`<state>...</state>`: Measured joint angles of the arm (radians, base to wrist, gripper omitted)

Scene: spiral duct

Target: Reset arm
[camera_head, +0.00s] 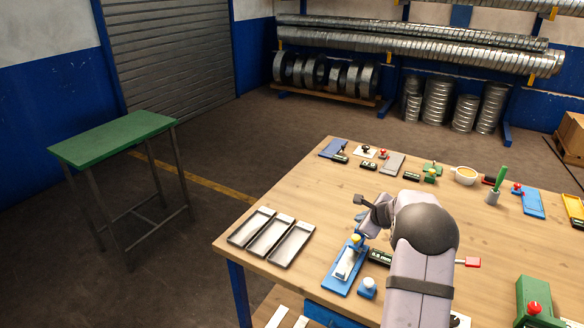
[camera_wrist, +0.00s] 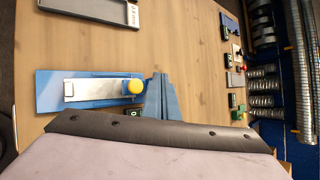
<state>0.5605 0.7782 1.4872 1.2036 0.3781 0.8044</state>
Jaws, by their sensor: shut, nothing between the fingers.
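My gripper (camera_head: 361,216) is partly hidden behind my own arm in the head view. It hangs over the wooden table, just behind a blue fixture (camera_head: 338,284) that carries a metal strip and a yellow knob. In the wrist view, my blue-grey fingers (camera_wrist: 160,88) are together and hold nothing. They appear beside the yellow knob (camera_wrist: 135,86) at the end of the blue fixture (camera_wrist: 47,91); whether they touch it I cannot tell.
Several metal trays (camera_head: 270,235) lie at the left of the wooden table (camera_head: 310,190). Small gauges and fixtures line its far edge, with a cup (camera_head: 465,175) and a green-handled tool (camera_head: 500,180). A green side table (camera_head: 115,136) stands apart. The table's middle left is clear.

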